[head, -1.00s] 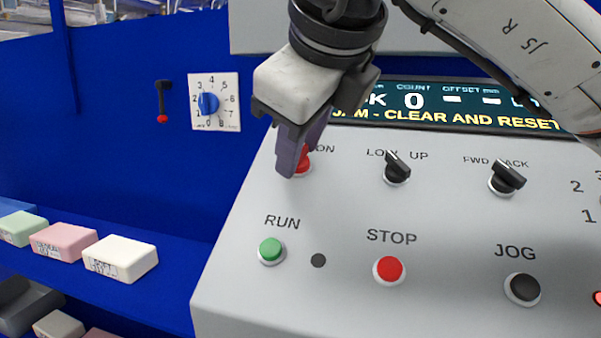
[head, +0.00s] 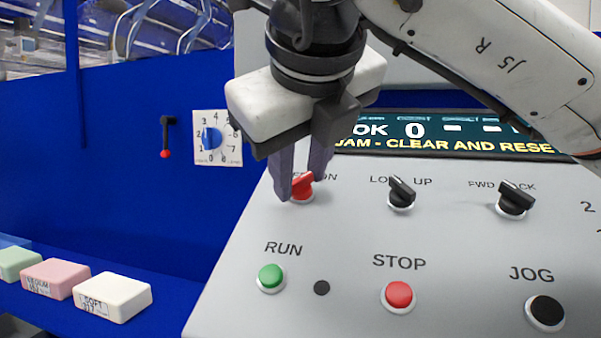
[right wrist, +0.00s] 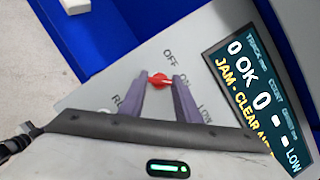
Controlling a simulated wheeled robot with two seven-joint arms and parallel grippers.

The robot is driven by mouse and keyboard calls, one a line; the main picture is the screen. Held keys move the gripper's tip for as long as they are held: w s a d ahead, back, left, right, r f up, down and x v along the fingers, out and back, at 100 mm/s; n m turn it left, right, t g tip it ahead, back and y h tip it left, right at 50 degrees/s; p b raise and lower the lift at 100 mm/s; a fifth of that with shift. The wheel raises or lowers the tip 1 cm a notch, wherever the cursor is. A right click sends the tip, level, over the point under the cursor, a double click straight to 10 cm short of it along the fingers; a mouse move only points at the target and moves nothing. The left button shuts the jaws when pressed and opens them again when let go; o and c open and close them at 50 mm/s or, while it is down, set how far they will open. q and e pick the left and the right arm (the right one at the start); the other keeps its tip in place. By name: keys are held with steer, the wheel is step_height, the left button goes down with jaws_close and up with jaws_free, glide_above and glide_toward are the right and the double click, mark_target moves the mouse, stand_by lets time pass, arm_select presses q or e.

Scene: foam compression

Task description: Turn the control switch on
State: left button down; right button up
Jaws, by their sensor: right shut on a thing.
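The control switch is a red rotary knob (head: 303,187) under an OFF/ON label on the sloped grey panel. Its handle is tilted in the head view. My right gripper (head: 300,190) is at the knob, with its two purple-grey fingers on either side of it. The right wrist view shows the red knob (right wrist: 160,80) between the fingertips, which are shut on it. The OFF and ON words are partly hidden by the gripper in the head view. My left gripper does not show.
On the panel are a green RUN button (head: 271,278), a red STOP button (head: 398,296), a black JOG button (head: 545,312) and two black selector knobs. A display (head: 450,135) reads JAM - CLEAR AND RESET, cut off. Foam blocks (head: 112,297) lie at left.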

steer(key=o, duration=1)
steer(key=shift+o, duration=0.2)
steer(key=shift+s, duration=0.1)
steer(key=v, duration=1)
steer(key=shift+p, duration=0.4)
steer(key=shift+s, duration=0.1)
